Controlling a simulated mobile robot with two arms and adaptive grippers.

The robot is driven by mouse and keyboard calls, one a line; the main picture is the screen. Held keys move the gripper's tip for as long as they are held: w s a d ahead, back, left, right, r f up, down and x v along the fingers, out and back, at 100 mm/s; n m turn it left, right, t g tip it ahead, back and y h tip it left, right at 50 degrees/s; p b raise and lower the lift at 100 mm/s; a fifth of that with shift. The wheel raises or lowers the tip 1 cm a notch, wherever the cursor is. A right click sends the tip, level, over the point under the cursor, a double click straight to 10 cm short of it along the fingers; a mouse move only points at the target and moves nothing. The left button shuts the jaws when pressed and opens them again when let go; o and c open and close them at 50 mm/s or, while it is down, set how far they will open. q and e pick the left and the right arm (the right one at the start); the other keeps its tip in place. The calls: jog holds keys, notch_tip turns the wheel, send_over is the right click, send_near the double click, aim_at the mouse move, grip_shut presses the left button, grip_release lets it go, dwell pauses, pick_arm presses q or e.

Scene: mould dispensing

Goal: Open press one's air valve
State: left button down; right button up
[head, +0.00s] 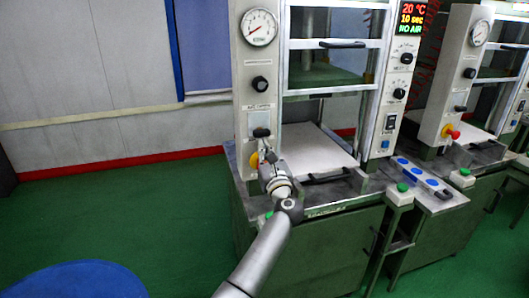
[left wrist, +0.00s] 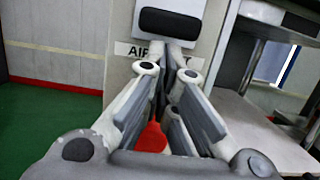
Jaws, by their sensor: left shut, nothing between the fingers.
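The first press (head: 262,100) has a narrow front panel on its left side. The air valve's black handle (head: 261,132) sits low on it; in the left wrist view the handle (left wrist: 170,23) is a dark horizontal bar above a partly covered "AIR" label (left wrist: 140,50). My left gripper (head: 266,152) is shut and empty just below the handle. In the left wrist view its fingers (left wrist: 168,72) point up towards the handle; I cannot tell whether they touch it. The press display (head: 411,18) reads 20 °C, 10 sec, NO AIR. My right gripper is not in view.
A yellow-based button (head: 253,160) is partly hidden by my left gripper; its red part (left wrist: 152,138) shows between the fingers. A pale plate (head: 312,150) lies in the press opening. A second press (head: 455,75) stands right.

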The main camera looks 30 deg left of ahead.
aim_at(263, 134)
pick_arm(q)
jog(key=shift+r+p, duration=1.4)
jog(key=shift+r, duration=1)
jog(key=shift+f, duration=0.15)
